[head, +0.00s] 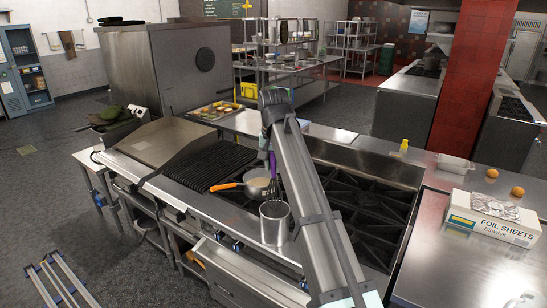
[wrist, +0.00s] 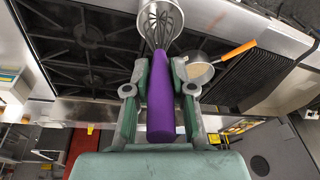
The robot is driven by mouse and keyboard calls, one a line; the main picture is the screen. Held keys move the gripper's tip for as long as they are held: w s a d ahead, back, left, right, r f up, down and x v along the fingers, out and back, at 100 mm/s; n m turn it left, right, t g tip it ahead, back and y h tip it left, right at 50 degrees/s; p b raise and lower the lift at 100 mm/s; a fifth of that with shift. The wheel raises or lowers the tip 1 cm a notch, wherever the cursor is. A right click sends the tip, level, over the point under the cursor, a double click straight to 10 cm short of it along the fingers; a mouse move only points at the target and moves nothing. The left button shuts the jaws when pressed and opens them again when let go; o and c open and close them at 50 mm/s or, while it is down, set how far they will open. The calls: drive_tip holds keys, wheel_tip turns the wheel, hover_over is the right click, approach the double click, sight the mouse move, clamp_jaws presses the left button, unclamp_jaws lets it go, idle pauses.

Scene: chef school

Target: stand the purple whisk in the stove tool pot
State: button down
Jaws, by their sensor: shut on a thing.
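The whisk has a purple handle (wrist: 160,100) and dark wire loops (wrist: 161,24). My gripper (wrist: 160,78) is shut on the handle, with one finger on each side. In the head view the purple handle (head: 272,163) shows beside my arm, upright with the wires down; my gripper is mostly hidden there. The tool pot (head: 274,224) is a shiny metal cylinder on the stove's front edge. The wires are at its mouth; in the wrist view they overlap the pot's rim (wrist: 180,5). I cannot tell how far they reach inside.
A saucepan (head: 258,187) with an orange handle (head: 224,186) stands close behind the pot. The dark grill (head: 205,165) is to the left, black burner grates (head: 365,205) to the right. A foil sheets box (head: 492,218) lies on the right counter.

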drive_tip(key=shift+w+b+x, duration=0.1)
drive_tip(key=shift+b+x, duration=1.05)
drive_tip(key=shift+x, duration=2.35)
drive_tip(key=shift+w+b+x, duration=0.15)
drive_tip(key=shift+b+x, duration=0.95)
drive_tip(key=shift+x, duration=2.4)
drive_tip(key=c, duration=0.9)
unclamp_jaws()
